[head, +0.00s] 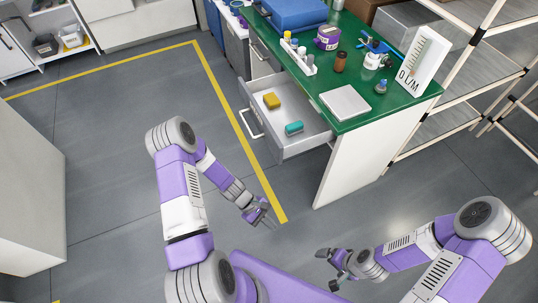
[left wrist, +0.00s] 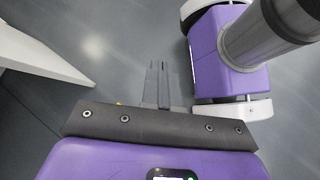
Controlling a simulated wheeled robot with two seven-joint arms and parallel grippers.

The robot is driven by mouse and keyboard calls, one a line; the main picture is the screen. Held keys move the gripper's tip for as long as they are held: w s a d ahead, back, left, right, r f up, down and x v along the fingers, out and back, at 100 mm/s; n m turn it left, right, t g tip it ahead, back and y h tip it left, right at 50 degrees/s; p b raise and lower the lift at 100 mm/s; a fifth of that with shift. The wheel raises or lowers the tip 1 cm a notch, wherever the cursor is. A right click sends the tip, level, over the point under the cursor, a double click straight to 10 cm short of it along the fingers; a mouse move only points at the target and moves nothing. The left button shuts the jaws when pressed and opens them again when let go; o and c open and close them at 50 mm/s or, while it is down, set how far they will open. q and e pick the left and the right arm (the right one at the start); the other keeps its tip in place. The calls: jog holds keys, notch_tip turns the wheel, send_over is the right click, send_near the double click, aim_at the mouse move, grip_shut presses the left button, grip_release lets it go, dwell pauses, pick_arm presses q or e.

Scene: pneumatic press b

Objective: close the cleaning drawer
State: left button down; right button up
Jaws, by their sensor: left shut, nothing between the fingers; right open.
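The cleaning drawer (head: 312,141) is a light grey drawer standing open under the green-topped bench in the head view. A yellow sponge (head: 271,101) and a teal roll-shaped item (head: 294,128) lie in it. Its bar handle (head: 249,122) is on the front panel, facing left. My left gripper (head: 264,215) is below and apart from the drawer, over the floor. Its fingers are shut and empty, and they also show in the left wrist view (left wrist: 157,85). My right gripper (head: 333,270) is open and empty at the lower right, farther from the drawer.
The green bench top (head: 310,80) holds a white rack of bottles (head: 300,57), a flat grey plate (head: 345,102) and a white gauge panel (head: 424,60). The white bench side panel (head: 352,165) stands right of the drawer. Metal shelving (head: 440,120) is at right. Floor left of the drawer is clear.

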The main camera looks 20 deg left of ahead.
pick_arm(q)
jog(key=w+a+r+n+t+h+b, duration=0.1)
jog(key=w+a+n+t+h, duration=0.2)
jog(key=w+a+n+t, duration=0.3)
jog(key=n+t+b, duration=0.2)
jog(key=n+t, duration=0.5)
jog(key=t, duration=0.2)
send_near(274, 149)
jog(key=b+x, duration=0.1)
jog(key=x, duration=0.6)
jog(key=shift+a+f+b, duration=0.1)
jog(key=shift+b, duration=0.25)
